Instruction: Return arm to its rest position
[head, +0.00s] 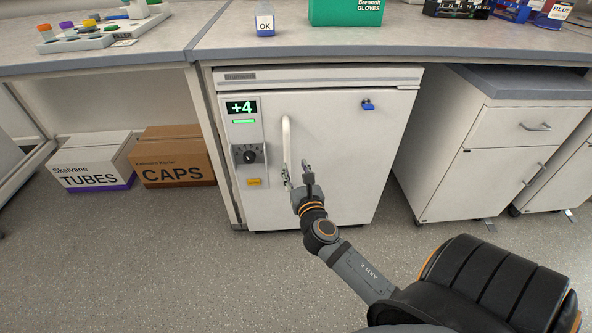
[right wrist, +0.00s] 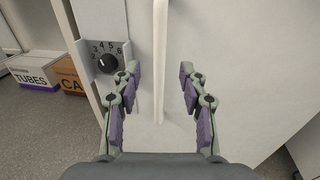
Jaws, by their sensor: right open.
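My right gripper (head: 298,172) is at the front of a white under-bench fridge (head: 350,150), by its long vertical handle (head: 286,140). In the right wrist view my right gripper (right wrist: 157,92) is open, with its two purple-padded fingers apart. The handle (right wrist: 160,60) shows between and ahead of the fingers, and nothing is held. Whether the fingers touch the handle is not clear. The fridge door looks shut. My left gripper is not in view.
The fridge panel has a "+4" display (head: 241,107) and a dial (head: 245,154). A TUBES box (head: 90,162) and a CAPS box (head: 172,157) stand on the floor at left. A drawer cabinet (head: 490,150) stands at right. The floor in front is clear.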

